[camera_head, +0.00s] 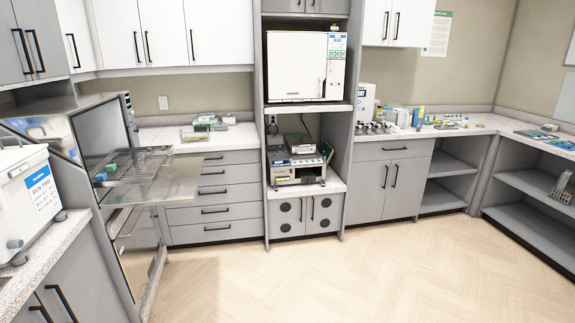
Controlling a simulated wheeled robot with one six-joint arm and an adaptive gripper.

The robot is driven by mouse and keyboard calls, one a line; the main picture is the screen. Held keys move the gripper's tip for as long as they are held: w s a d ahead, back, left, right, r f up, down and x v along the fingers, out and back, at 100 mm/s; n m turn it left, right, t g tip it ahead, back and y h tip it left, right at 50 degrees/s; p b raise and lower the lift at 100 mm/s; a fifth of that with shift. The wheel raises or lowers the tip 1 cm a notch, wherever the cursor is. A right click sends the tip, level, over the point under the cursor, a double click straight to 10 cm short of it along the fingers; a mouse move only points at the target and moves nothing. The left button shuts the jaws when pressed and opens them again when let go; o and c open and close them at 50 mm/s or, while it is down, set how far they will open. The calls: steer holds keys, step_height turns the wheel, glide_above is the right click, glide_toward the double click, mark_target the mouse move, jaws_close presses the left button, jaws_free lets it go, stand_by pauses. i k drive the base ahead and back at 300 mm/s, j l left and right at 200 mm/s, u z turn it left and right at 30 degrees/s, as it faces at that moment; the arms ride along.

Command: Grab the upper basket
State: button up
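A wire basket (147,157) shows at the left, at the opening of a steel washer-like machine (96,112). It lies level, above a shiny flat panel (178,184) that looks like the open door. Small blue and green items (110,168) sit at its left side. Its rear part inside the machine is hard to make out. I cannot see a second basket clearly. My gripper is not in view.
A white box labelled "RUN TRIAL" (35,190) stands on the left counter. A white autoclave (296,66) and instruments (300,165) fill the middle bay. A grey rack-like object (561,188) is on the right shelf. The wooden floor (330,275) is clear.

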mark_target(195, 135)
steer(key=i+z, duration=0.2)
steer(key=i, duration=1.7)
steer(key=i+l+u, duration=0.2)
steer(key=i+u, duration=0.25)
steer(key=i, duration=0.35)
steer(key=i+l+u, duration=0.45)
steer(key=i, duration=0.3)
steer(key=i+l+u, duration=0.45)
steer(key=i+l, duration=0.2)
steer(key=l, duration=0.1)
